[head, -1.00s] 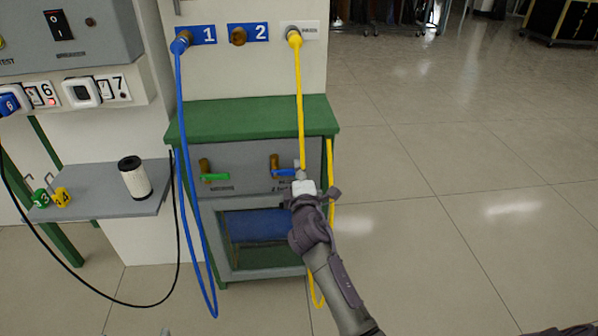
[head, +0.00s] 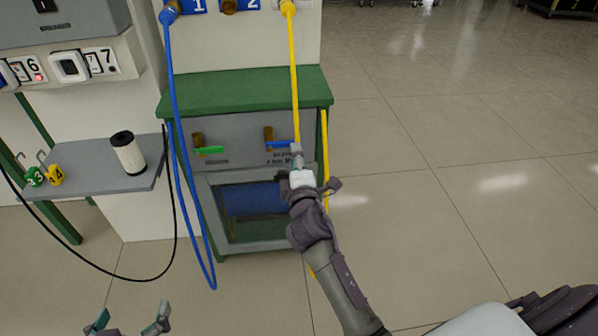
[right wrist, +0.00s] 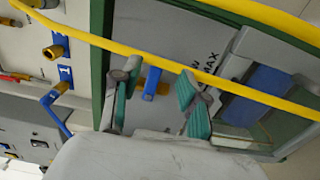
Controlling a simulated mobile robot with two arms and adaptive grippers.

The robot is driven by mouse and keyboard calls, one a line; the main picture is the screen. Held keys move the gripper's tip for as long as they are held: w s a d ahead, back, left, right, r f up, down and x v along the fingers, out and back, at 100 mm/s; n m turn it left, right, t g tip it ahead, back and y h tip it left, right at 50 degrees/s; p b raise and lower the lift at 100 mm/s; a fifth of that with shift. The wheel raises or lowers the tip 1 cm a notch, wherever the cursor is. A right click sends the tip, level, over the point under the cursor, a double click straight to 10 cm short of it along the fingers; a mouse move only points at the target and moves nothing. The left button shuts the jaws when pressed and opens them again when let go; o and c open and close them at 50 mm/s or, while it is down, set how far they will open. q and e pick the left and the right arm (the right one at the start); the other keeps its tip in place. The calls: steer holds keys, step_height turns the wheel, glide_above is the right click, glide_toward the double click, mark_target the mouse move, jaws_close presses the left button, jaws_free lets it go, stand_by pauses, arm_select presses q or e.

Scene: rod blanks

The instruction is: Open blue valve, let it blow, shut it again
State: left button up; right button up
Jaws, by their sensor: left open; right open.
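The blue valve (head: 281,144) is on the grey front panel of the green-topped cabinet, with its blue handle lying roughly level in the head view. In the right wrist view its blue handle (right wrist: 152,84) and brass body appear between my spread fingers, with no clear contact. My right gripper (head: 298,165) is open, just in front of and below the valve; it also shows in the right wrist view (right wrist: 160,92). The yellow hose (head: 294,80) passes close by the gripper. My left gripper (head: 130,322) is open and empty at the bottom left, far from the valve.
A green-handled valve (head: 208,150) sits left of the blue one. A blue hose (head: 177,110) hangs down the cabinet's left side. The floor (head: 450,180) to the right is clear.

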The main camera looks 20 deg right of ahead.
steer(key=v, duration=0.6)
stand_by(0.3)
